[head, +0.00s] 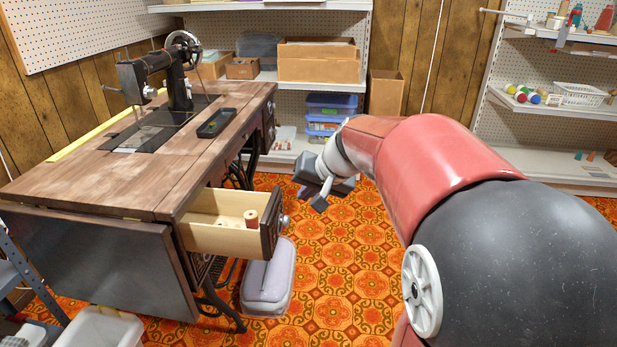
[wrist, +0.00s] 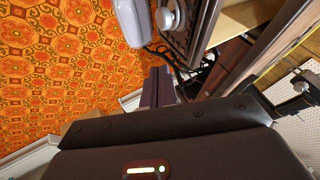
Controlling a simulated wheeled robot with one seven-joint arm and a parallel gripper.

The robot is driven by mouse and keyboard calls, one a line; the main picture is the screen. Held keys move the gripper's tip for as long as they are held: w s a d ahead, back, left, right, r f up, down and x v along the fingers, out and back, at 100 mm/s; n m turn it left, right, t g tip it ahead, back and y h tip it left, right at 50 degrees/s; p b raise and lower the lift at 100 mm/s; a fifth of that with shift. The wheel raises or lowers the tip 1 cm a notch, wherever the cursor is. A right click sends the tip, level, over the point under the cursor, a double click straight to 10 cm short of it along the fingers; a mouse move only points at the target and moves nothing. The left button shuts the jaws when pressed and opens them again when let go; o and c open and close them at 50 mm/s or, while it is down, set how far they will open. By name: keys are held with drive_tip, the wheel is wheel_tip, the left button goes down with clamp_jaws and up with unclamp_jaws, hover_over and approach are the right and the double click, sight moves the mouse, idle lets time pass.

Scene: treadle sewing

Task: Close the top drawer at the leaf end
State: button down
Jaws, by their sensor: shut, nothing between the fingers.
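The top drawer (head: 215,238) at the leaf end of the wooden sewing table (head: 160,185) is pulled out, with a thread spool (head: 251,218) inside. Its dark carved front (head: 270,228) carries a round metal knob (head: 285,220). The dropped leaf (head: 95,265) hangs beside it. My gripper (head: 318,200) is shut and empty, to the right of the drawer front and apart from it. In the wrist view my shut fingers (wrist: 158,86) point toward the drawer side, with the drawer front (wrist: 195,25) and knob (wrist: 167,19) at the top.
A pale case (head: 268,280) lies on the patterned floor below the drawer. The cast-iron treadle stand (head: 222,310) is under the table. A sewing machine (head: 178,75) and a dark tray (head: 217,123) are on top. Open floor (head: 340,270) lies right of the drawer.

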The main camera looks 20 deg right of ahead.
sight(280, 199)
drive_tip(key=shift+w+a+r+p, duration=0.1)
drive_tip(key=shift+w+a, duration=0.2)
drive_tip(key=shift+a, duration=0.25)
drive_tip(key=shift+w+a+p, duration=0.1)
drive_tip(key=shift+w+a, duration=0.2)
drive_tip(key=shift+a, duration=0.3)
drive_tip(key=shift+w+a+r+p, duration=0.1)
drive_tip(key=shift+w+a, duration=0.2)
drive_tip(key=shift+a, duration=0.25)
